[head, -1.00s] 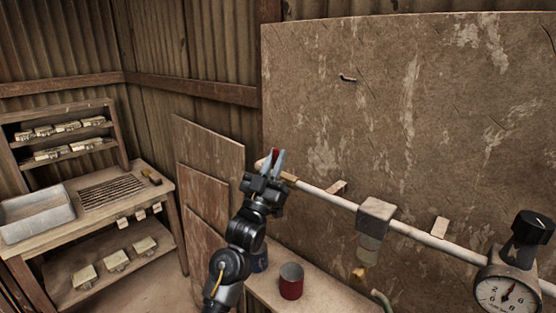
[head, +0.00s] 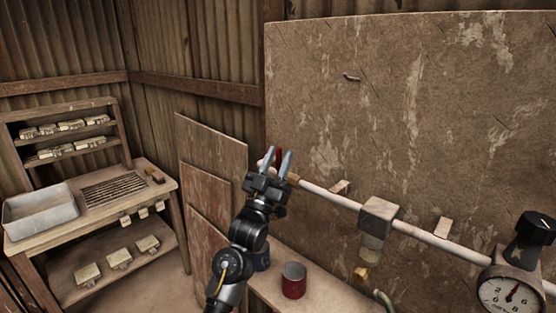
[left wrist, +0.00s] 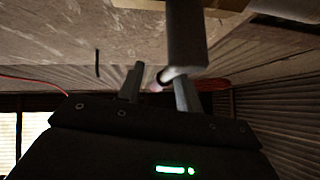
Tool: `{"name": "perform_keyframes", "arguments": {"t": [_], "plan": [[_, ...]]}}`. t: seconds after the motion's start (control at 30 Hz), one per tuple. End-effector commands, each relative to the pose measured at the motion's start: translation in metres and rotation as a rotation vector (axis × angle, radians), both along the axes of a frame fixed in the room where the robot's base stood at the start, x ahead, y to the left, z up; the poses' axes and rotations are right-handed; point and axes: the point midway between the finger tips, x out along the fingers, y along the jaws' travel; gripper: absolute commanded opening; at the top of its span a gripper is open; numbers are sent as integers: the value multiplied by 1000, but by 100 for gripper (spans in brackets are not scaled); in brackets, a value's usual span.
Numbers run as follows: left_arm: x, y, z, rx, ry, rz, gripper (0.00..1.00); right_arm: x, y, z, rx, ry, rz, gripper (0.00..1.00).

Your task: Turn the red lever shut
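The red lever (head: 279,156) is at the left end of the white pipe (head: 325,195), mostly hidden by my gripper. My left gripper (head: 278,161) is at this pipe end with its two fingers apart, and the red of the lever shows between them. In the left wrist view the fingers (left wrist: 158,88) stand apart, with the pipe end (left wrist: 185,40) close by. The red lever (left wrist: 213,85) shows partly behind the right finger there. I cannot tell whether a finger touches it. My right gripper is not in view.
A pressure gauge (head: 510,294) with a black knob (head: 533,231) is on the pipe at right. A grey block (head: 377,216) hangs midway. A red can (head: 293,281) stands on the bench below. A large board (head: 400,110) stands behind the pipe; shelves (head: 85,215) are at left.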

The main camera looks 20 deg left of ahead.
Motion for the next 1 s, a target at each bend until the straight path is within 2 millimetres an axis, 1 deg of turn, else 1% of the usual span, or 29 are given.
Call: {"name": "perform_keyframes", "arguments": {"t": [0.17, 0.3, 0.5, 0.7, 1.0], "plan": [[-14, 3, -20, 1, 3, 1, 35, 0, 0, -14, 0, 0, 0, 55], [-34, 6, -42, 1, 3, 0, 35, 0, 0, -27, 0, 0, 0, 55], [-60, 11, -65, 0, 3, 1, 35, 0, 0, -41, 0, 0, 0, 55], [-73, 13, -76, 0, 2, 1, 35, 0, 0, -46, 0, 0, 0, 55], [-75, 13, -76, -1, 1, 1, 35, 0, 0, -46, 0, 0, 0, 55]]}}
